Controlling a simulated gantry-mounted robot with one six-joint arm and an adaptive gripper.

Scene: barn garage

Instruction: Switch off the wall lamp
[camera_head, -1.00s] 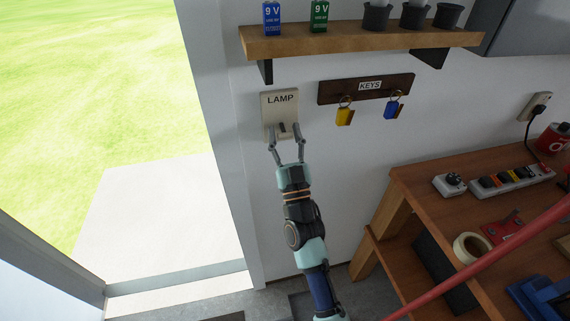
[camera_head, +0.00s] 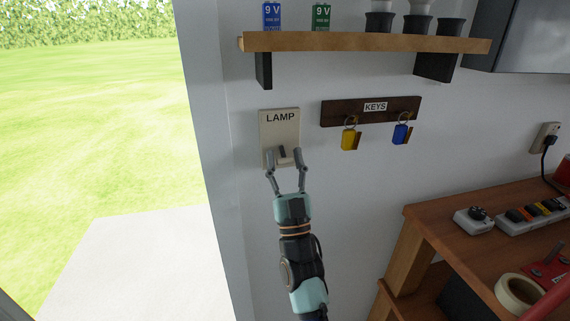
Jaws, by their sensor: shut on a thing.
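The lamp switch plate (camera_head: 280,128), cream-coloured and marked LAMP, is fixed to the wall next to the doorway. A small dark toggle (camera_head: 282,151) shows at its lower middle. My gripper (camera_head: 284,158) is at the lower part of the plate, its two fingers on either side of the toggle area. It is shut on the toggle, as far as the small view shows. The fingertips partly hide the toggle, so its exact position is hard to tell. The wall lamp itself is not seen.
A wooden shelf (camera_head: 350,41) with batteries and dark cups is above. A key rack (camera_head: 335,112) with yellow and blue keys hangs to the right. A workbench (camera_head: 440,219) with power strips and tape stands at lower right. The open doorway is left.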

